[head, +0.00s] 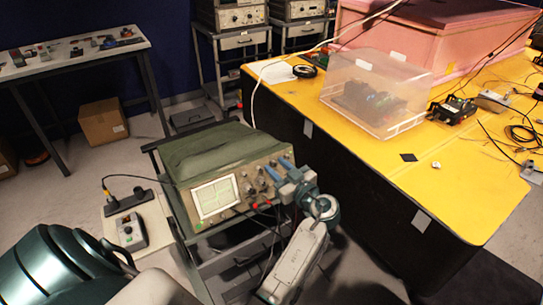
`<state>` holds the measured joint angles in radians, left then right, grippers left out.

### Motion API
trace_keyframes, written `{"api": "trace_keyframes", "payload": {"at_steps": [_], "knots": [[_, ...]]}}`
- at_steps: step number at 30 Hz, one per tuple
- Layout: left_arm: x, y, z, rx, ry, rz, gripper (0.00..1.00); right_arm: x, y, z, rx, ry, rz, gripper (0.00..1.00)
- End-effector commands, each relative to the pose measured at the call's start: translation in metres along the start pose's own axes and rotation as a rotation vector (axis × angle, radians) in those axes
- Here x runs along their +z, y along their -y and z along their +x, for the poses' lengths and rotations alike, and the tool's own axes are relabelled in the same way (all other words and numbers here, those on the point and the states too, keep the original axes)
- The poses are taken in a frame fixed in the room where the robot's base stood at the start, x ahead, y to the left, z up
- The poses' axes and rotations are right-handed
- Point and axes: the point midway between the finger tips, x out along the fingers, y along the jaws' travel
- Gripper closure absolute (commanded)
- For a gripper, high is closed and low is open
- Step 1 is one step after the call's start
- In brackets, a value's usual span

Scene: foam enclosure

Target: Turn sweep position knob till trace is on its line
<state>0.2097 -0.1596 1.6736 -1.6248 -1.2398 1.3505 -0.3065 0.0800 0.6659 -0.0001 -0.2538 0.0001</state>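The oscilloscope (250,188) stands on a cart under a green cover, its front panel turned toward me. Its lit screen (215,198) shows a pale grid; the trace and its line are too small to make out. Small knobs (249,189) sit right of the screen. My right gripper is not in view.
A yellow table (350,155) with a clear plastic box (376,92) stands close on the right. A small grey box (131,231) with a knob sits on a low stand at left. Cables run from the oscilloscope. A cardboard box (102,121) lies on the floor behind.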

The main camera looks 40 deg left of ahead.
Motion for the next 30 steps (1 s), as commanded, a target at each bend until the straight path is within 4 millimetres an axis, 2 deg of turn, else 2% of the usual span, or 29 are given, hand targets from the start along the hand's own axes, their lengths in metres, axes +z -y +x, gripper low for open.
{"api": "trace_keyframes", "payload": {"at_steps": [11,16,17,30], "knots": [[0.0003,0.0009,-0.0017,-0.001,0.0,-0.001,0.66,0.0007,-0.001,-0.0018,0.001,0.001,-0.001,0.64],[0.0002,0.0009,-0.0016,-0.002,0.0,-0.001,0.97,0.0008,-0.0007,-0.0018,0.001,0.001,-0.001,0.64],[0.0002,0.0009,-0.0016,-0.002,0.0,-0.001,1.0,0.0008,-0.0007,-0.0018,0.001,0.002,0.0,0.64],[0.0007,0.002,-0.0015,0.018,-0.001,0.058,1.0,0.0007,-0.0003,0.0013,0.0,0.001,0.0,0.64]]}}
